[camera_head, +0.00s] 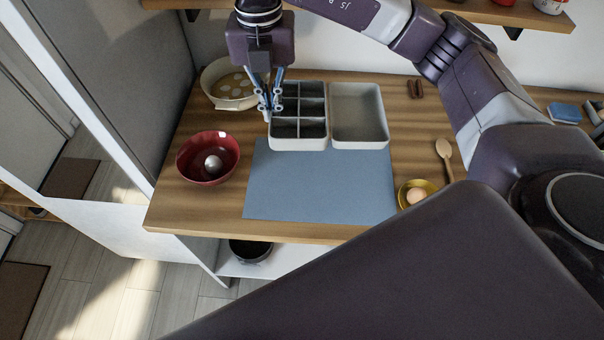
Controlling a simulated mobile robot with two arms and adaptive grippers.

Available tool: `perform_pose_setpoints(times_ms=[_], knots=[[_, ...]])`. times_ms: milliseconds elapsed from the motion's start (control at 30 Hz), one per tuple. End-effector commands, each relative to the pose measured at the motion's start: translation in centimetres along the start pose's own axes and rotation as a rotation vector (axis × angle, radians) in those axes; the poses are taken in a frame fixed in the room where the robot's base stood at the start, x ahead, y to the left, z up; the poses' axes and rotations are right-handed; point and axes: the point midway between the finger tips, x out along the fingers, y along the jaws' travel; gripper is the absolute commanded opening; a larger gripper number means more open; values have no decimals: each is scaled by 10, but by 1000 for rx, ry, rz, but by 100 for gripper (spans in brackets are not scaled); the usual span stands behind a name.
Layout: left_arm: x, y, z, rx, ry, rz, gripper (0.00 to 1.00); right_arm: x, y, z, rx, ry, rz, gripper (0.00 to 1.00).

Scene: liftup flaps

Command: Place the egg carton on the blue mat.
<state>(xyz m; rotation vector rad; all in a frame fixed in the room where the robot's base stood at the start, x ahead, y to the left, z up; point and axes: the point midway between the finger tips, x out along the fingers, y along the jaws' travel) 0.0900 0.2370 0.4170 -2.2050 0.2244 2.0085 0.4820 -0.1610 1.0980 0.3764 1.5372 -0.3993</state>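The open egg carton is light grey, with a half of dark square compartments (299,128) on the left and a shallow empty lid half (358,112) on the right. It is at the middle of the wooden counter, its front edge overlapping the back edge of the blue mat (318,185) in the picture. Most of the mat is bare. My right gripper (267,112) points down at the carton's left rim, its fingertips close together there. Whether they clamp the rim is unclear. My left gripper is not in view.
A red bowl (190,165) holding a round shiny thing and a cream pot (222,100) stand left. A yellow bowl (429,187) with an egg (416,196) and a wooden spoon (444,155) are right. A shelf (480,12) hangs above the back. My arm hides the lower right.

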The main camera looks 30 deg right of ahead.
Motion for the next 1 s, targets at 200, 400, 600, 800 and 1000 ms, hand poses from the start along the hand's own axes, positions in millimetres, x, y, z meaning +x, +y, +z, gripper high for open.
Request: perform_pose_setpoints(times_ms=[200,400,600,800,1000], knots=[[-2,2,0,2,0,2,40,14,-3,0,59,4,-5,0],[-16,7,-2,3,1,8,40,64,-3,-1,58,6,-7,0],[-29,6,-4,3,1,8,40,117,-3,-2,57,5,-7,0],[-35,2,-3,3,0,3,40,150,-1,0,57,2,-2,0],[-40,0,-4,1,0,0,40,170,-1,-1,55,3,-5,0]])
